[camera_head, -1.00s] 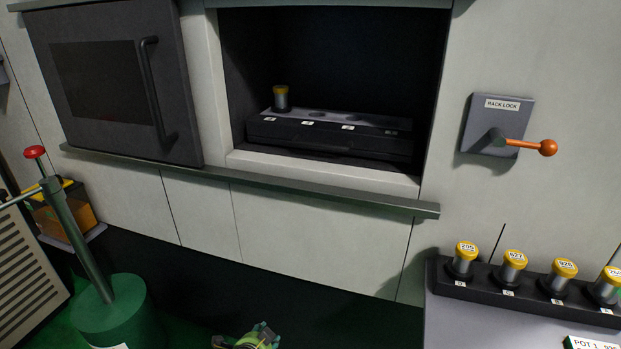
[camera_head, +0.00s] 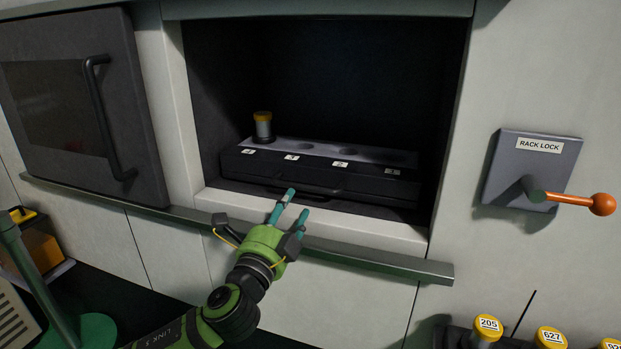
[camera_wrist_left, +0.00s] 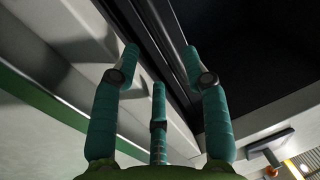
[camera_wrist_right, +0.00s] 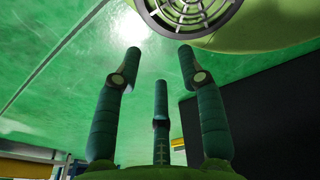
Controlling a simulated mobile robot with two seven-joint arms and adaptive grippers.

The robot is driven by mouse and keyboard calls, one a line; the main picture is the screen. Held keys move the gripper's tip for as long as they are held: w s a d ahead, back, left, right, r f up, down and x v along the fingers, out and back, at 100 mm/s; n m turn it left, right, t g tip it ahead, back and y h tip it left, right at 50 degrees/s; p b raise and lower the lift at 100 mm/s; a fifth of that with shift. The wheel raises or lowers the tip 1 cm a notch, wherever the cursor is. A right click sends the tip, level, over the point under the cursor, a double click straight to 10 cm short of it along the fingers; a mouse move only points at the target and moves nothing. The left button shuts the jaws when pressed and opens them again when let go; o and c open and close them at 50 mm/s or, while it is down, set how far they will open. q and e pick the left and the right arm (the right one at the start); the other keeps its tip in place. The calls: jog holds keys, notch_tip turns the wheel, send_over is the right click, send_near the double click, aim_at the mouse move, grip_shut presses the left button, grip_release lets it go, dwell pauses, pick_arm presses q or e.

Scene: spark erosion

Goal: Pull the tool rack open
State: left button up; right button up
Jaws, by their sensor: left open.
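The tool rack (camera_head: 370,186) is a dark block inside the open cabinet bay, with a row of white labels along its front top edge. One yellow-capped holder (camera_head: 263,127) stands in its leftmost slot; the other slots look empty. A dark bar handle (camera_head: 325,190) runs along the rack's front, partly behind my fingers. My left gripper (camera_head: 296,203) is open and empty, with its teal fingertips at or just before the handle; contact cannot be told. My right gripper (camera_wrist_right: 159,52) shows only in its wrist view, fingers apart and empty.
The RACK LOCK box (camera_head: 530,170) with its orange-knobbed lever (camera_head: 580,200) is on the wall at right; the lever points right. A dark door (camera_head: 85,100) stands at left. A ledge (camera_head: 390,264) runs below the bay. Yellow-capped holders (camera_head: 488,327) stand at bottom right.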

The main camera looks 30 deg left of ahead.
aim_at(301, 189)
pick_arm(q)
jog(key=shift+w+r, duration=0.15)
jog(key=shift+r, duration=0.05)
jog(key=shift+w+a+r+p, duration=0.2)
jog(key=shift+w+r+p, duration=0.1)
jog(key=shift+w, duration=0.3)
jog(key=shift+w+a+r+p, duration=0.15)
jog(key=shift+w+r+p, duration=0.1)
jog(key=shift+w, duration=0.3)
jog(key=shift+x, duration=1.15)
jog(key=shift+w+a+f+p, duration=0.1)
jog(key=shift+w+p, duration=0.2)
jog(key=shift+w, duration=0.45)
grip_shut()
jog(key=shift+f, duration=0.1)
pick_arm(e)
jog(key=shift+g, duration=0.3)
jog(key=s, duration=0.1)
jog(key=s+r, duration=0.1)
jog(key=s, duration=0.1)
jog(key=shift+s+d+r, duration=0.3)
jog(key=shift+s+d, duration=0.05)
jog(key=shift+d, duration=0.05)
